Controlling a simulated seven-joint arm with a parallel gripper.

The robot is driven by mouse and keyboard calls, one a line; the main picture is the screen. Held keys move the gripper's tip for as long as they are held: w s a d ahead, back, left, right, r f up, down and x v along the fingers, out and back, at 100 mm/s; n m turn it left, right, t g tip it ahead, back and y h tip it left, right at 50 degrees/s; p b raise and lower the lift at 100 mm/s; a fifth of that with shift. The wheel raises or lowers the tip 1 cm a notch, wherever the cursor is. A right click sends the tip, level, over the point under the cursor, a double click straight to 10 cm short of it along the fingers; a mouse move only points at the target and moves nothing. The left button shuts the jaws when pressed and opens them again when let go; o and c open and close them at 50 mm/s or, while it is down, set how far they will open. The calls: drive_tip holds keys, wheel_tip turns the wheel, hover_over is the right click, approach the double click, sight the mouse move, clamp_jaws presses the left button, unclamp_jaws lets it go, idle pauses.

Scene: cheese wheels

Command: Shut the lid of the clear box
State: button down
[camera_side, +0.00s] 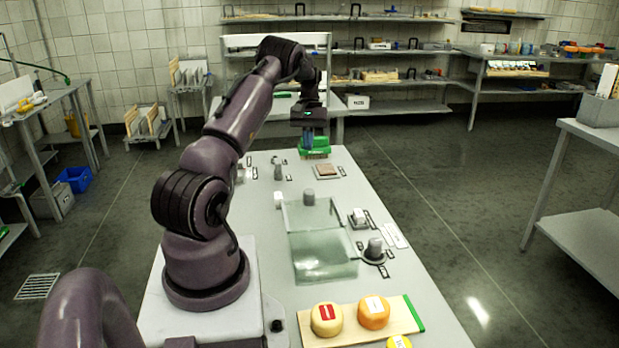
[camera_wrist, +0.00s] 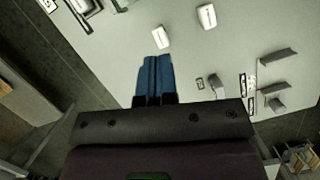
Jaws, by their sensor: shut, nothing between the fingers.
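The clear box (camera_side: 322,258) stands in the middle of the bench in the side view. It shows as greenish see-through panels, one broad frosted panel towards the camera and a clearer part (camera_side: 312,214) behind it. The panels are hard to tell apart, so I cannot say exactly how the lid lies. My gripper (camera_side: 308,146) is at the far end of the bench, well beyond the box and apart from it, over or beside a green item (camera_side: 316,153). In the wrist view its blue fingers (camera_wrist: 155,60) are together and empty. The box is not clearly seen in that view.
A wooden board (camera_side: 405,315) with yellow and orange cheese wheels (camera_side: 374,312) lies at the near end. A grey round fixture (camera_side: 375,250) and small blocks (camera_side: 358,217) stand right of the box. A grey cylinder (camera_side: 309,197) stands just behind it.

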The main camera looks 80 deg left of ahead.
drive_tip(key=d+f+h, duration=0.1)
drive_tip(key=d+f, duration=0.4)
drive_tip(key=f, duration=0.2)
drive_tip(key=shift+s+d+f+n, duration=0.3)
drive_tip(key=shift+f, duration=0.1)
idle(0.6)
drive_tip(key=shift+d, duration=0.1)
hover_over(318, 223)
drive_tip(key=shift+d, duration=0.2)
idle(0.4)
drive_tip(key=shift+a, duration=0.1)
